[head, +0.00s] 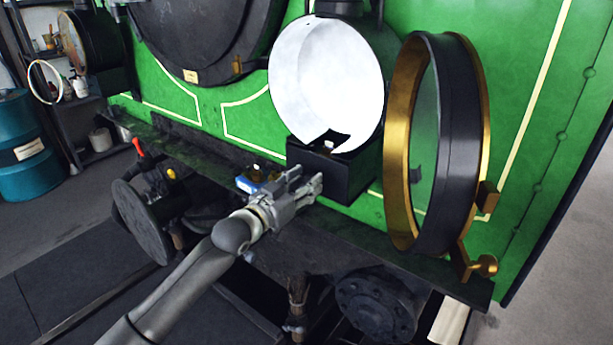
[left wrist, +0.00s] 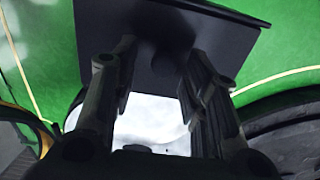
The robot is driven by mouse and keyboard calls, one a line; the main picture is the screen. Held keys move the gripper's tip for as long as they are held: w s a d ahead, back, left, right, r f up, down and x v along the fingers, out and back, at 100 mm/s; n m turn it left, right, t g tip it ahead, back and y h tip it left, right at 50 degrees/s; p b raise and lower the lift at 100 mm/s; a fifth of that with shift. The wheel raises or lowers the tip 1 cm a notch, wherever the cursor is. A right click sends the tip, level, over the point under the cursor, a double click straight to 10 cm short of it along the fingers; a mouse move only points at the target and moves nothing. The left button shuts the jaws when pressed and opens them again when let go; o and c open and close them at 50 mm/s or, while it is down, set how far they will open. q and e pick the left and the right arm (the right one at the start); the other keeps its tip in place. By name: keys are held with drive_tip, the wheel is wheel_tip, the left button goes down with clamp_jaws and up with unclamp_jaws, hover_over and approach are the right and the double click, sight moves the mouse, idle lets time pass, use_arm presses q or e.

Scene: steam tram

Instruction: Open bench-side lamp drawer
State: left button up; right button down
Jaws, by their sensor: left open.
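The lamp (head: 325,75) on the green tram front has a round white interior, and its brass-rimmed glass door (head: 440,145) stands swung open to the right. Under the lamp sits a black box (head: 340,185), which looks like the lamp drawer; I see no clear gap around its front. My left gripper (head: 310,180) is open at the lower left of this box. In the left wrist view the fingers (left wrist: 160,60) stand apart before a dark panel (left wrist: 165,70), with nothing visible between them. I cannot tell whether they touch it. My right gripper is not in view.
A small blue item (head: 250,184) lies on the dark buffer beam (head: 400,255), just left of my gripper. A round buffer (head: 142,222) juts out at left. A blue drum (head: 28,150) and a shelf stand farther left. Floor to the right is clear.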

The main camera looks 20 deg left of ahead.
use_arm(q)
drive_tip(key=shift+w+d, duration=0.1)
drive_tip(key=shift+w, duration=0.3)
clamp_jaws()
